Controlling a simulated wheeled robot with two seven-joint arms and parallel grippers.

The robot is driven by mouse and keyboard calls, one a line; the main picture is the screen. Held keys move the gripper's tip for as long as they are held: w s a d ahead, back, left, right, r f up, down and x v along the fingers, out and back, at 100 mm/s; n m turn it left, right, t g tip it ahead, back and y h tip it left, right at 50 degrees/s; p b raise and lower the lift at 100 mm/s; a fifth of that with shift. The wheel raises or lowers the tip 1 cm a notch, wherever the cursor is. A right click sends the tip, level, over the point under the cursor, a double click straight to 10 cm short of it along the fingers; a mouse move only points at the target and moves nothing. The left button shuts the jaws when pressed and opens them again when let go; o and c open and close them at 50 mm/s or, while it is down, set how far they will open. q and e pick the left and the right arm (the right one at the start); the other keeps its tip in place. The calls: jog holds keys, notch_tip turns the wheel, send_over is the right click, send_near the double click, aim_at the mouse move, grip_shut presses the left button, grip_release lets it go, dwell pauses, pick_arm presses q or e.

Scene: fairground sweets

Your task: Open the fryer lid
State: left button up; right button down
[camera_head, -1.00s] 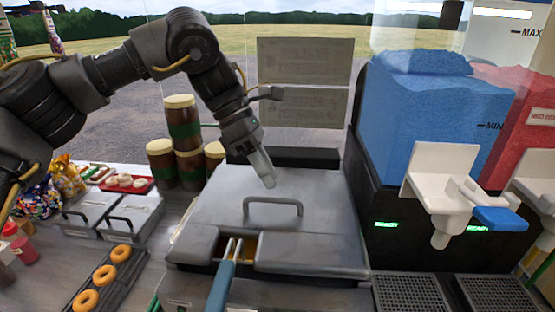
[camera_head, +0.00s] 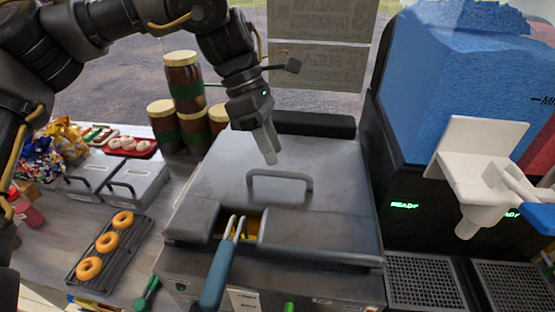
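The fryer lid (camera_head: 226,178) is a grey metal cover lying flat and closed on the fryer (camera_head: 340,283). A grey bar handle (camera_head: 281,174) stands up from the lid. A blue-handled basket grip (camera_head: 217,274) sticks out through the notch at the lid's front. My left gripper (camera_head: 270,158) comes down from above, just behind the handle and toward its left end. Its fingertips look close together and hold nothing visible; I cannot tell if a gap lies between them. It appears apart from the handle. My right gripper is not in view.
A blue slush machine (camera_head: 455,90) with a white tap (camera_head: 472,170) stands close on the right. Brown jars (camera_head: 186,82) stand behind left. A rack of doughnuts (camera_head: 113,252) and lidded grey containers (camera_head: 137,182) lie left.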

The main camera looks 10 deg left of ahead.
aim_at(281, 174)
pick_arm(q)
jog(key=shift+x, duration=1.85)
grip_shut()
